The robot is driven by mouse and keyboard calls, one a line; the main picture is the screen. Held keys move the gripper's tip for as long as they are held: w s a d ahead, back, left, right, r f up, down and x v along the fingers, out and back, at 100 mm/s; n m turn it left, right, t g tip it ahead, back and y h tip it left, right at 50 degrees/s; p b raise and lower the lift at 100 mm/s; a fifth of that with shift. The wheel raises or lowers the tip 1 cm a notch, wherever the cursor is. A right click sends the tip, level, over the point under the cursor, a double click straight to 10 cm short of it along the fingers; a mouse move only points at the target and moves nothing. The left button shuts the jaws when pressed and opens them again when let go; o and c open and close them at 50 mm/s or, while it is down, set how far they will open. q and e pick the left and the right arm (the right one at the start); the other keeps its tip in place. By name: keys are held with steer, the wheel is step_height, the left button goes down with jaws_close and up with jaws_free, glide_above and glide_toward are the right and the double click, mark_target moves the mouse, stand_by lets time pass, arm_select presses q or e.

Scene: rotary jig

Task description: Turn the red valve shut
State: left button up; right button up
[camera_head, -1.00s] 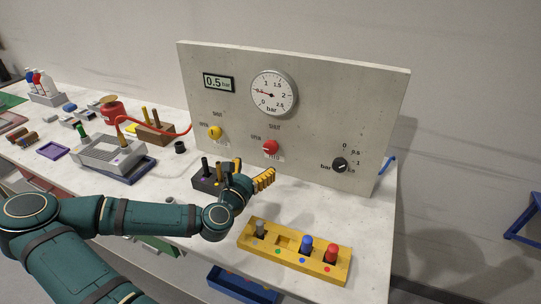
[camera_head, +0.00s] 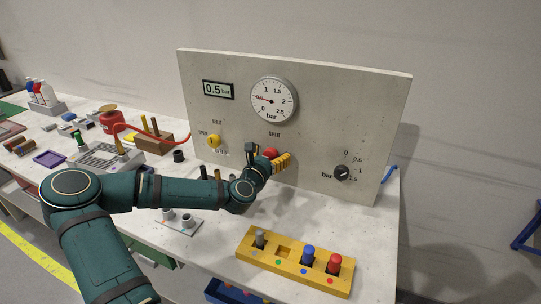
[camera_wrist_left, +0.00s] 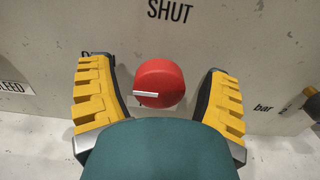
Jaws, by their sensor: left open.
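The red valve (camera_head: 270,153) is a round knob on the upright grey panel, below the pressure gauge, partly hidden by my gripper in the head view. In the left wrist view the red valve (camera_wrist_left: 160,83) has a white pointer mark at its lower left, and the word SHUT stands above it. My left gripper (camera_head: 270,160) is at the valve. In the wrist view its yellow-padded fingers (camera_wrist_left: 159,92) are open, one on each side of the knob, with a gap on both sides. My right gripper is not in view.
The panel (camera_head: 300,140) also carries a yellow valve (camera_head: 214,141), a black dial (camera_head: 342,172), a gauge (camera_head: 274,100) and a display (camera_head: 219,90) reading 0.5 bar. A yellow block with pegs (camera_head: 293,264) stands on the bench in front.

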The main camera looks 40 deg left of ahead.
arm_select(q)
steer(key=c, duration=1.2)
steer(key=shift+m, duration=0.4)
steer(key=m+p, duration=0.2)
steer(key=m, duration=0.1)
steer(key=shift+d+r+m+p, duration=0.1)
steer(key=shift+r+m+p, duration=0.05)
steer(key=shift+m+p, duration=0.15)
steer(key=m+p, duration=0.1)
steer(key=m, duration=0.3)
steer(key=shift+m+p, duration=0.3)
steer(key=shift+p, duration=0.05)
steer(key=m, duration=0.4)
steer(key=shift+d+f+p, duration=0.1)
steer(key=shift+f+p, duration=0.1)
steer(key=shift+p, duration=0.1)
steer(key=shift+w+m, duration=0.1)
steer(key=shift+m, duration=2.4)
steer(key=shift+f, duration=0.1)
